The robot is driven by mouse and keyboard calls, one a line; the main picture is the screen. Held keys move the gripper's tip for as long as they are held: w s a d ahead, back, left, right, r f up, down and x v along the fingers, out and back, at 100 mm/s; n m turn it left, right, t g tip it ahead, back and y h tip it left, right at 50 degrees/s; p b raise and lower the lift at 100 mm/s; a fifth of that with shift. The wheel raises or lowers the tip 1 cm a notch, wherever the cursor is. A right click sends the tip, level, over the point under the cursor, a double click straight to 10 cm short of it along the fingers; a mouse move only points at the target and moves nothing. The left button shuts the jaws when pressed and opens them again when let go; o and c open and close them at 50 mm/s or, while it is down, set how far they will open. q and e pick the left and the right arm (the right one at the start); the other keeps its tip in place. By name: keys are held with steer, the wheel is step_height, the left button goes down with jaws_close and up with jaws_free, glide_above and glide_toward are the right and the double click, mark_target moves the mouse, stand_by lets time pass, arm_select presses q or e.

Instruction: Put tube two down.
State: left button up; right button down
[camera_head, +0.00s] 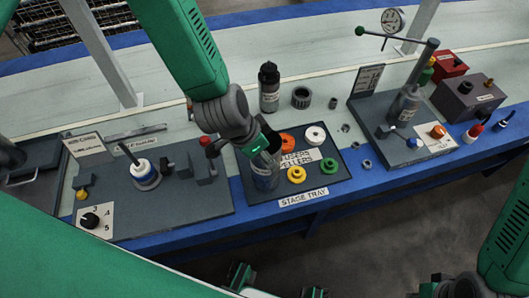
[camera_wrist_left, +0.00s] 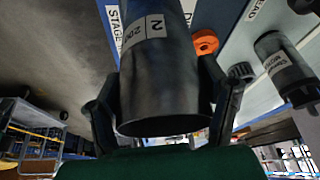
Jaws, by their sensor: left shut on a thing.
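Tube two (camera_head: 265,176) is a grey cylinder with a white label, upright over the left part of the dark stage tray (camera_head: 335,176). I cannot tell if its base touches the tray. My left gripper (camera_head: 262,149) is shut on its upper part. In the left wrist view, tube two (camera_wrist_left: 163,85) fills the middle, its label showing a "2", with the fingers of my left gripper (camera_wrist_left: 163,112) on either side. My right gripper is not clearly in view.
The tray also holds orange (camera_head: 287,143), white (camera_head: 315,135), yellow (camera_head: 297,174) and green (camera_head: 329,166) rings to the tube's right. A dark bottle (camera_head: 269,88) stands behind. A grey fixture (camera_head: 190,215) lies left, and a press stand (camera_head: 408,103) right.

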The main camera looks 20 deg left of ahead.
arm_select(q)
steer(key=shift+a+f, duration=0.55)
steer(key=shift+a, duration=0.25)
steer(key=o, duration=1.5)
steer(key=shift+a, duration=0.15)
steer(key=shift+o, duration=0.2)
steer(key=d+p+v, duration=0.1)
steer(key=p+v, duration=0.1)
steer(key=v, duration=1)
steer(key=s+a+f+n+g+y, duration=0.1)
steer(key=s+a+f+n, duration=0.2)
steer(key=s+a+f, duration=0.3)
steer(key=s+a+f+n+g+y, duration=0.1)
steer(key=s+a+f+n, duration=0.3)
steer(key=s+f, duration=0.7)
steer(key=a, duration=0.2)
steer(key=shift+a+f+n+g+y, duration=0.15)
steer(key=shift+a+n+g+y, duration=0.15)
steer(key=shift+g+y, duration=0.1)
arm_select(e)
steer(key=shift+a+r, duration=0.2)
steer(key=shift+r, duration=0.3)
steer(key=shift+a+r, duration=0.2)
steer(key=shift+r, duration=0.3)
